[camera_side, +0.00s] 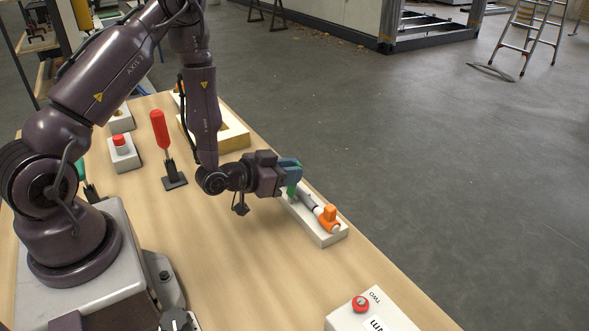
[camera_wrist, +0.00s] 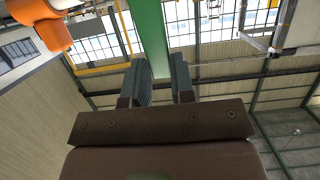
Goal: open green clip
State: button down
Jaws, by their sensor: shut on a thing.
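The green clip (camera_side: 292,188) stands at the far left end of a pale block near the table's right edge. My gripper (camera_side: 293,173) is level beside it, its blue-green fingers shut on the clip's upper part, partly hiding it. In the wrist view the green clip (camera_wrist: 151,38) is a long green bar running down between my two dark fingers (camera_wrist: 163,82). Whether the clip is open or closed I cannot tell.
The pale block (camera_side: 318,231) also carries a grey rod (camera_side: 307,202) and an orange clip (camera_side: 328,214), which shows in the wrist view (camera_wrist: 42,27). A red-handled lever (camera_side: 160,130) and red button boxes (camera_side: 120,145) (camera_side: 361,303) stand on the table. The table's middle is clear.

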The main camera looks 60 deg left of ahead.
jog(key=shift+s+f+t, duration=0.15)
jog(key=shift+s+t, duration=0.35)
jog(key=shift+t, duration=0.3)
jog(key=c, duration=1)
grip_release()
jog(key=shift+o, duration=0.2)
jog(key=s+r, duration=0.1)
jog(key=s, duration=0.6)
jog(key=shift+s, duration=0.2)
